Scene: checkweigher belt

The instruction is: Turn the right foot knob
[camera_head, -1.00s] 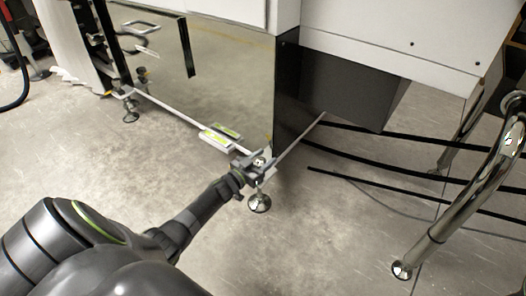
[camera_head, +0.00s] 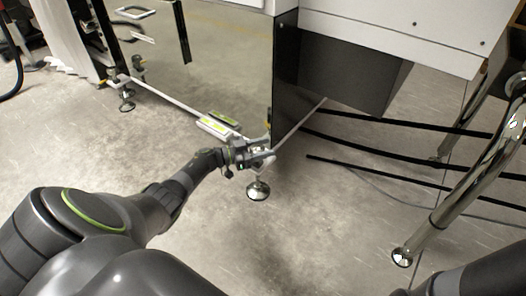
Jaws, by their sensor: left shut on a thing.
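My left gripper (camera_head: 256,156) is at the bottom front corner of the checkweigher cabinet (camera_head: 225,85), at the right foot. It is shut on the right foot knob, which its fingers mostly hide. The round metal pad (camera_head: 258,190) of the right foot shows on the floor just below the gripper. The left foot (camera_head: 127,104), with a dark knob (camera_head: 138,62) above it, stands at the cabinet's far left corner, apart from me. Only a dark part of my right arm shows at the bottom right; its gripper is out of view.
Two small levels with yellow-green vials (camera_head: 217,126) lie on the frame rail left of the gripper. Black bars (camera_head: 400,153) run to the right from the cabinet. A chrome tubular leg (camera_head: 470,185) stands at the right. The floor (camera_head: 310,225) in front is clear.

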